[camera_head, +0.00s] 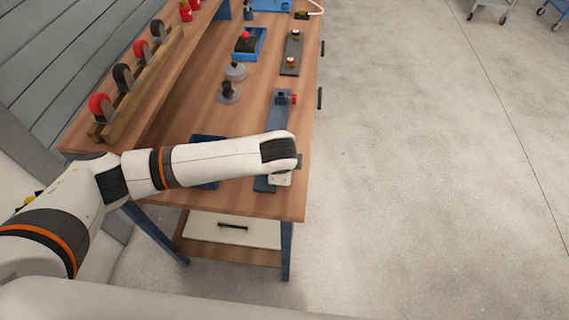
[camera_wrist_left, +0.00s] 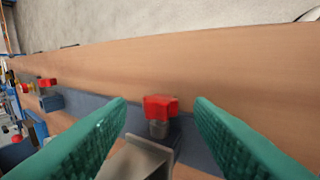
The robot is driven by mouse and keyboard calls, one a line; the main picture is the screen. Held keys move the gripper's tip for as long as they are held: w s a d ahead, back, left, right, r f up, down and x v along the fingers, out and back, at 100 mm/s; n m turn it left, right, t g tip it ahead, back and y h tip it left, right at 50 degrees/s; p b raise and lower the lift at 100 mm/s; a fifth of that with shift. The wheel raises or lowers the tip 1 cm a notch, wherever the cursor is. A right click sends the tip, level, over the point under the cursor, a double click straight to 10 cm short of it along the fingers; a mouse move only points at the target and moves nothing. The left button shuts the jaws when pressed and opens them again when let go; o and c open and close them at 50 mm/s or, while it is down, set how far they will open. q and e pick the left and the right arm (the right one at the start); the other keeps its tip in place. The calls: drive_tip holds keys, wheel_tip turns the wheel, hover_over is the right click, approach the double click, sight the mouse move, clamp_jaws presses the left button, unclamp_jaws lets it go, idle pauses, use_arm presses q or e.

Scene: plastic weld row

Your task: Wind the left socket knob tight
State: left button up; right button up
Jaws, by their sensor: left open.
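A red winged knob (camera_wrist_left: 160,106) on a grey metal stem stands at the near part of a long blue bar (camera_wrist_left: 90,105) in the left wrist view. My left gripper (camera_wrist_left: 160,104) is open, with one green finger on each side of this knob and a gap on both sides. In the head view my left wrist covers this knob, and the fingertips are hidden. A second red knob (camera_head: 293,99) sits on a dark block at the far end of the blue bar (camera_head: 279,120). It also shows in the left wrist view (camera_wrist_left: 47,82).
The wooden bench (camera_head: 185,180) has its right edge close to the bar. A rack of red and black rolls (camera_head: 122,78) lines the left.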

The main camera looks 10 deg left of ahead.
use_arm(q)
drive_tip(key=shift+x, duration=0.85)
drive_tip(key=shift+c, duration=0.6)
